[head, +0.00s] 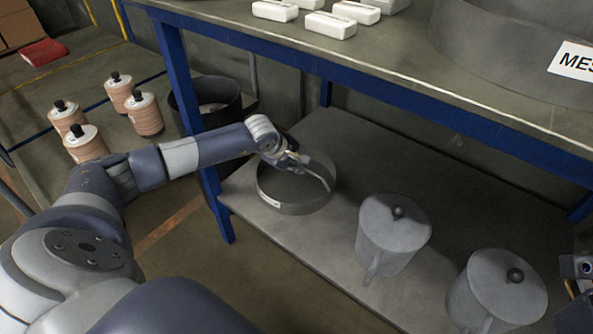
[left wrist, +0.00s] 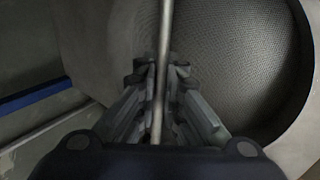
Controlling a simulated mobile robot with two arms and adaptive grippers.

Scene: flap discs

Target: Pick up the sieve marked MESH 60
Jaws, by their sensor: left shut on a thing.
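A round grey sieve (head: 272,197) with a low wall and a small white label on its front left sits on the lower shelf. The label is too small to read. My left gripper (head: 304,162) reaches down over the sieve and is shut on its rim. In the left wrist view the thin rim (left wrist: 166,30) runs between the closed fingers (left wrist: 160,85), with the mesh (left wrist: 238,60) to the right. A much larger grey ring (head: 490,50) on the upper table bears a label (head: 572,62) reading "MES", cut off by the frame. Part of my right arm shows at the right edge.
Two grey lidded pots (head: 393,240) (head: 497,295) stand on the lower shelf (head: 345,135), right of the sieve. The blue table frame (head: 195,125) is close to my left arm. White blocks (head: 330,25) lie above.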

